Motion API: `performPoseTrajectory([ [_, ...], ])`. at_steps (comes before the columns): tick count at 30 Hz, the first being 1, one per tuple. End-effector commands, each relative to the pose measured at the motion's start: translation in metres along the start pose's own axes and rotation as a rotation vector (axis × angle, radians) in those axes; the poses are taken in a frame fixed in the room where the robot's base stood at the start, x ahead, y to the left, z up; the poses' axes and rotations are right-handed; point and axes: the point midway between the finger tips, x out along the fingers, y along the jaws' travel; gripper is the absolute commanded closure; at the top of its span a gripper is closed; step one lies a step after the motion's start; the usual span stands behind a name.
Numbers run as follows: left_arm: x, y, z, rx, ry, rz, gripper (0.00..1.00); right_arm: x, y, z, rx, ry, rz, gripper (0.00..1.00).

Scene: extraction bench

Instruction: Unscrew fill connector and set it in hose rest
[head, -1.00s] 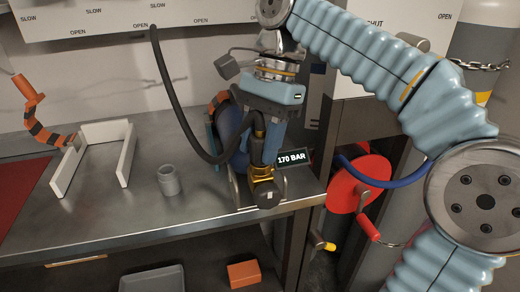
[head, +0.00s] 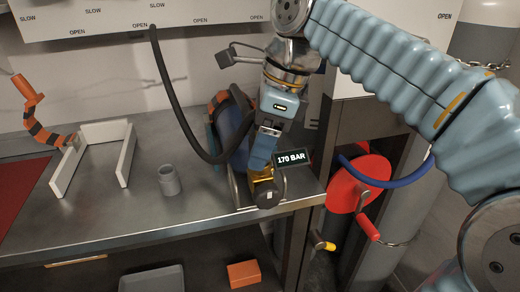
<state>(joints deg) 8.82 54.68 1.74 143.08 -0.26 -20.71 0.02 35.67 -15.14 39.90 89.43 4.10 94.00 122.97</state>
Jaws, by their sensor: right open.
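The blue cylinder (head: 231,122) lies in a metal cradle at the right end of the bench. Its brass valve (head: 262,176) faces front, with a dark round end (head: 266,194). The black fill hose (head: 183,112) hangs from the wall panel and loops toward the valve. Its end and the fill connector are mostly hidden by my right gripper. My right gripper (head: 263,150) points down just above the brass valve and is open. I cannot tell whether its fingers are around the connector. I cannot tell for sure which thing is the hose rest. My left gripper is not in view.
A small grey cup (head: 169,180) stands on the bench left of the cylinder. A white U-shaped frame (head: 125,155) and an orange-black banded piece (head: 45,135) are farther left. A "170 BAR" label (head: 291,157) is beside the valve. A red reel (head: 350,185) stands beyond the bench's right edge.

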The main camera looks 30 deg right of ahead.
Motion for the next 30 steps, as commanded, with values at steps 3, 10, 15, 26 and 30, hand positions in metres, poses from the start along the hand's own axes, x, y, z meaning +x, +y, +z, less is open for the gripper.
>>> performPoseTrajectory([
  [3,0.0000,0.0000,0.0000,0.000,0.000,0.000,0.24,-0.0002,0.0003,-0.0005,0.200,0.002,-0.066,0.34],
  [10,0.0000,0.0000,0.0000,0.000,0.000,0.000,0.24,-0.0002,-0.0001,-0.0007,0.607,0.003,-0.193,0.34],
  [15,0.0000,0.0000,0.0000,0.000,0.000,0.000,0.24,0.0000,-0.0006,-0.0009,0.934,0.005,-0.297,0.34],
  [26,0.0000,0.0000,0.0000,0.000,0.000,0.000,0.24,0.0000,-0.0008,-0.0009,1.257,0.006,-0.397,0.34],
  [30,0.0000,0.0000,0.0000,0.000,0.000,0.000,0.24,0.0003,-0.0010,-0.0004,1.382,0.006,-0.436,0.34],
])
